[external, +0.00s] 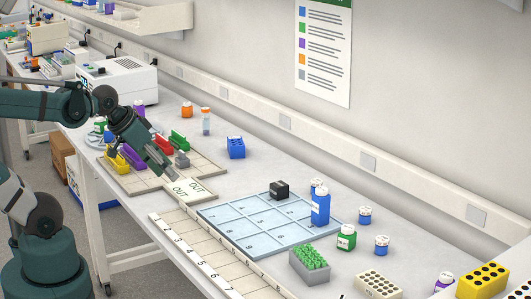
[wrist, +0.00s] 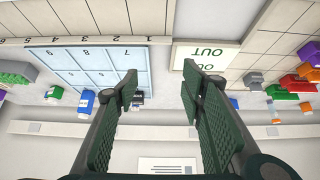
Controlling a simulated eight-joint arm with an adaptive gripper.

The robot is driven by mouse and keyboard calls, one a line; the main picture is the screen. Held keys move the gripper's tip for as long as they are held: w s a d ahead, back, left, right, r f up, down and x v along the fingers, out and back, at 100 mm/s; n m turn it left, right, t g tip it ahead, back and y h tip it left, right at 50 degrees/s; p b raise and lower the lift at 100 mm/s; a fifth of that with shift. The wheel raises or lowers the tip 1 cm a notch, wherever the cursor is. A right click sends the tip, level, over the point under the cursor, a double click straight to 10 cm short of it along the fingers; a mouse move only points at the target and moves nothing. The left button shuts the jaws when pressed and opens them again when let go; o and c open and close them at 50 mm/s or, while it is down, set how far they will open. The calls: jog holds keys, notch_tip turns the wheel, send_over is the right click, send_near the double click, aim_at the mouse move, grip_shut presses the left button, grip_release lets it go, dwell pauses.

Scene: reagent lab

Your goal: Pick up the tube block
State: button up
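Several blocks could be the tube block; I cannot tell which is meant. A grey rack with green-topped tubes (external: 310,263) stands at the front of the bench; it also shows at the left edge of the wrist view (wrist: 14,73). A blue block with holes (external: 236,148) stands near the wall. A white block with holes (external: 379,285) and a yellow one with dark holes (external: 483,280) stand at the lower right. My gripper (external: 168,172) is above the tiled board near the OUT card. In the wrist view my gripper (wrist: 160,88) is open, with nothing between its fingers.
A light blue numbered grid (external: 240,213) holds a small black block (external: 279,190) and a blue bottle (external: 320,208). Small bottles stand beside it, including a green one (external: 346,238). A numbered strip (external: 180,238) runs along the front.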

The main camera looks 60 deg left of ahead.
jog(key=o, duration=0.4)
jog(key=shift+c, duration=0.2)
